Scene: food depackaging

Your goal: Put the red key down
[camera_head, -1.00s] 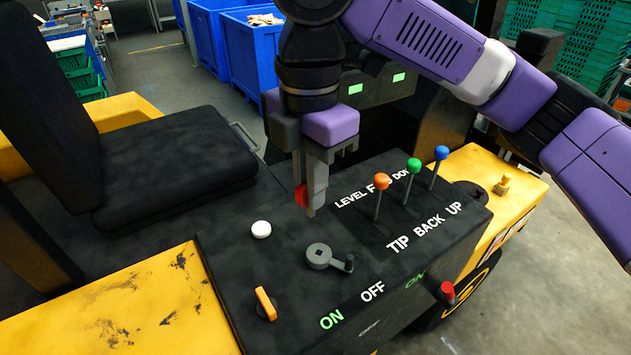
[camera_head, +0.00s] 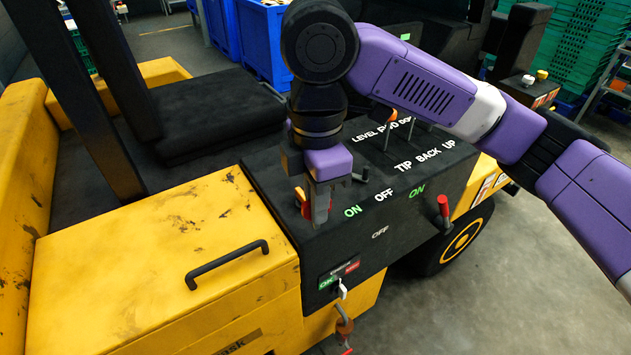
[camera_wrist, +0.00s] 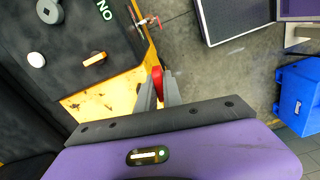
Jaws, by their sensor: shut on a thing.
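The red key (camera_head: 305,209) shows as a small red piece at my gripper's fingers (camera_head: 317,215) in the head view. My gripper points down near the near edge of the forklift's black console (camera_head: 274,185). In the wrist view, the red key (camera_wrist: 157,79) sits between the two grey fingertips (camera_wrist: 158,90), which are shut on it. Much of the key is hidden by the fingers, and I cannot tell its height above the console.
A red-handled lever (camera_head: 443,206) sticks out at the console's right side. A yellow cover with a black handle (camera_head: 227,264) lies left of the console. Blue bins (camera_head: 262,40) stand behind.

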